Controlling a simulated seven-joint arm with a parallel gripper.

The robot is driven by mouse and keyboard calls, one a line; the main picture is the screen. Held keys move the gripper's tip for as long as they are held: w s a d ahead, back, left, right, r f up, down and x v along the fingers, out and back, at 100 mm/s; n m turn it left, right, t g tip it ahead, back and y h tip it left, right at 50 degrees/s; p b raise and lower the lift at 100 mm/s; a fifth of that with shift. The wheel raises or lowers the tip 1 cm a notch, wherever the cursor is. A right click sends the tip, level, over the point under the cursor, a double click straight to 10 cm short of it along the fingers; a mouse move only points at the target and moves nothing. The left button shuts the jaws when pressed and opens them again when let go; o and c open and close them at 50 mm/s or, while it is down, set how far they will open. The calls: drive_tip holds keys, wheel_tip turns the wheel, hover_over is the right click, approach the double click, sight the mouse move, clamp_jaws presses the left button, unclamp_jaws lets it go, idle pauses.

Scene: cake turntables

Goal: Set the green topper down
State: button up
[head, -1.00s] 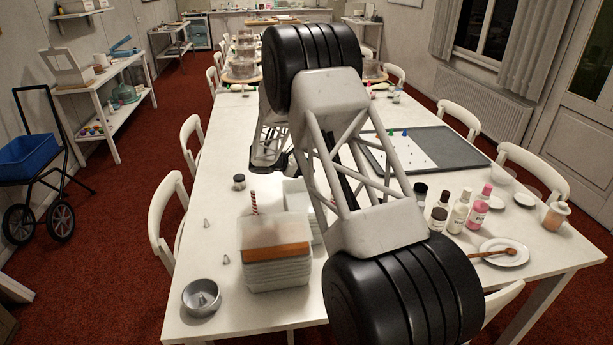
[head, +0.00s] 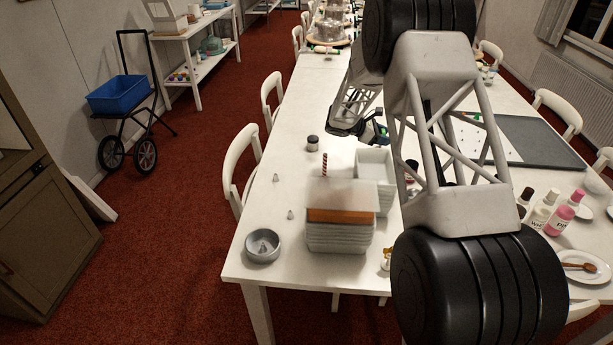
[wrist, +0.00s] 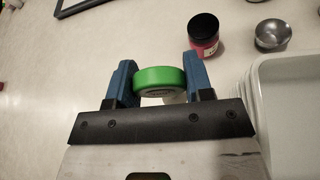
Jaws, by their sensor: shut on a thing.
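The green topper (wrist: 160,78) is a short round green disc in the wrist view. My gripper (wrist: 160,66) has its two blue fingers closed on the topper's left and right sides. The topper is seen over the white table (wrist: 40,120); its exact height above the surface cannot be told. In the head view my gripper is small and mostly hidden by my arm, with a bit of green (head: 381,130) showing there, behind the white bins.
A white bin (wrist: 292,110) is close on the right. The table left of the gripper looks clear. A grey board (head: 530,142) lies farther right.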

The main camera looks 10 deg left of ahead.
wheel_tip(320, 180, up, 11)
drive_tip(key=shift+r, duration=0.15)
drive_tip(key=s+a+n+t+y, duration=0.1)
drive_tip(key=s+a+n+t, duration=0.2)
drive_tip(key=s+a, duration=0.7)
drive_tip(key=s+a+n+t+y, duration=0.2)
drive_tip(key=s+a, duration=0.3)
drive_tip(key=a, duration=1.1)
drive_tip(key=s+a+n+t+y, duration=0.1)
drive_tip(key=s+a+n+t, duration=0.2)
drive_tip(key=s+a, duration=0.65)
wheel_tip(320, 180, down, 11)
drive_tip(key=w+a, duration=0.2)
drive_tip(key=shift+w+a, duration=0.35)
drive_tip(key=shift+f, duration=3.2)
drive_tip(key=shift+f, duration=1.85)
